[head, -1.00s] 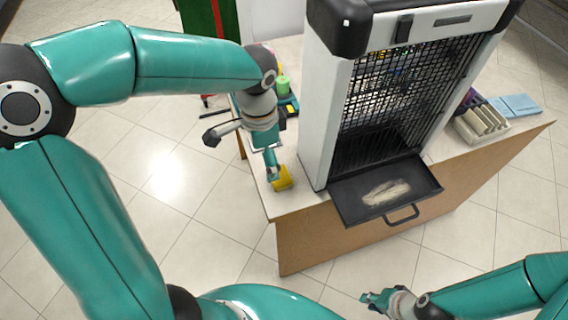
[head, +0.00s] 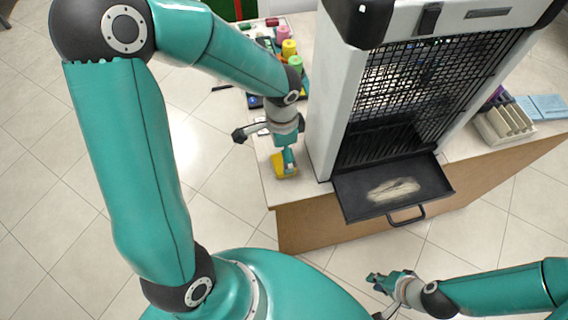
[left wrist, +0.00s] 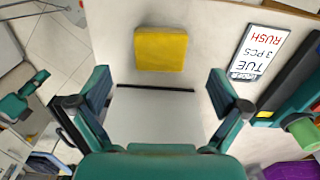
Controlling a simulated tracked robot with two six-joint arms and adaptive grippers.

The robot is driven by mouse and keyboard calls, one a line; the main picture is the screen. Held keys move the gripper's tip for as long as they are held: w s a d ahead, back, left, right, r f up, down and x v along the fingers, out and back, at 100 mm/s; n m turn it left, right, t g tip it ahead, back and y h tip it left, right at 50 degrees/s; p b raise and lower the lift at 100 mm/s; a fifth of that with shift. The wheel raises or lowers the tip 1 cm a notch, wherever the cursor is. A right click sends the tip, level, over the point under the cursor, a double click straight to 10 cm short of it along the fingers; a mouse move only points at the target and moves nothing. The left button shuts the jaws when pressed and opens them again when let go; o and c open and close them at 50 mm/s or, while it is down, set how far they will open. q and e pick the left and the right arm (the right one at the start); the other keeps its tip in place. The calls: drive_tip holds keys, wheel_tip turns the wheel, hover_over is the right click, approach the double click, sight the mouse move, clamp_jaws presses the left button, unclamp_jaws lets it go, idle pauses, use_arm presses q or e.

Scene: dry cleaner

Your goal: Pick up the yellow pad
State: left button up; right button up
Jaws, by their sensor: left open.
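The yellow pad (head: 281,172) lies on the counter near its left front corner in the head view, partly covered by my left gripper (head: 289,157). In the left wrist view the whole top of the yellow pad (left wrist: 160,48) shows, ahead of the fingertips and roughly centred between them. My left gripper (left wrist: 162,88) is open, its fingers wide apart, with nothing between them that I can see touching. My right gripper (head: 379,281) is at the lower right of the head view, away from the counter. It is too small to tell whether its jaws are apart.
A machine with a mesh front and a black pulled-out tray (head: 420,188) stands right of the pad. A tag reading TUE 3 PCS RUSH (left wrist: 257,52) lies beside the pad. Coloured spools (head: 289,47) stand behind. A cream rack (head: 505,122) is at the right.

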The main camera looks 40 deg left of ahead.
sight(280, 163)
use_arm(q)
drive_tip(key=shift+s+a+f, duration=0.1)
drive_tip(key=shift+s+f, duration=0.05)
drive_tip(key=shift+f, duration=1.3)
drive_tip(key=shift+s+a+f, duration=0.1)
drive_tip(key=shift+f, duration=1.3)
drive_tip(key=c, duration=1)
